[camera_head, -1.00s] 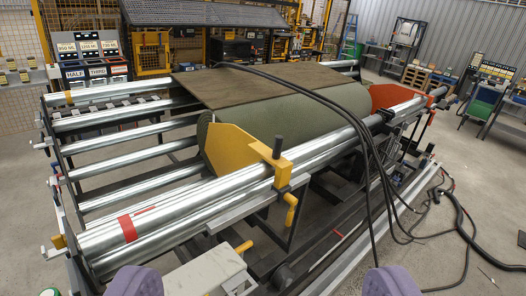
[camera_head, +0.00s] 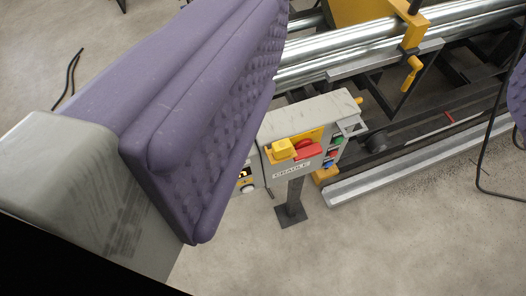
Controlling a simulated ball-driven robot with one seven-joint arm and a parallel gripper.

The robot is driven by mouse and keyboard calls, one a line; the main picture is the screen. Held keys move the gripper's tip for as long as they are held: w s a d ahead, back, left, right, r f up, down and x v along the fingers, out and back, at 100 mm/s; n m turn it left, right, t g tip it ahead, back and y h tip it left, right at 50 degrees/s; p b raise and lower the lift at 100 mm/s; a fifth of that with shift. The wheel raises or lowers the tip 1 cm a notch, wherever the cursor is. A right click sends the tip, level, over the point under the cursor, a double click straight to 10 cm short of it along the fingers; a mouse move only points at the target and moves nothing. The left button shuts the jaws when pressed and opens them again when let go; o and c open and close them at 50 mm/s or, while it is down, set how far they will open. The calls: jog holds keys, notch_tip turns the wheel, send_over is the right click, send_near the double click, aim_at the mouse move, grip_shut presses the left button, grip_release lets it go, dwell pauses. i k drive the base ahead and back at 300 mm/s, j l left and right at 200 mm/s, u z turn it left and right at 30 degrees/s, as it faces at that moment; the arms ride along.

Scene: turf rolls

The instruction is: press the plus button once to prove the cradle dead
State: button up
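The grey control box (camera_head: 300,112) labelled CRADLE stands on a dark post between my fingers in the picture. On its front are a yellow block (camera_head: 283,149) and a red handle (camera_head: 308,152). Small coloured buttons (camera_head: 335,142) sit on its right side. A small lit display and a yellow part (camera_head: 247,184) show at its left, partly behind my finger. I cannot make out which button is the plus. My gripper (camera_head: 375,130) is open and empty; its large purple padded left finger is near, and the right finger shows only at the right edge.
The cradle's steel rollers (camera_head: 345,48) and a yellow clamp with handle (camera_head: 412,60) lie behind the box. A pale floor rail (camera_head: 420,165) runs to its right. Black cable (camera_head: 488,150) hangs at the right. Bare concrete floor (camera_head: 350,240) is open in front.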

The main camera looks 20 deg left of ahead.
aim_at(247, 190)
jog(key=u, duration=0.8)
jog(key=k+l, duration=0.1)
jog(key=k, duration=0.2)
jog(key=k+l+z, duration=0.1)
jog(key=k, duration=0.2)
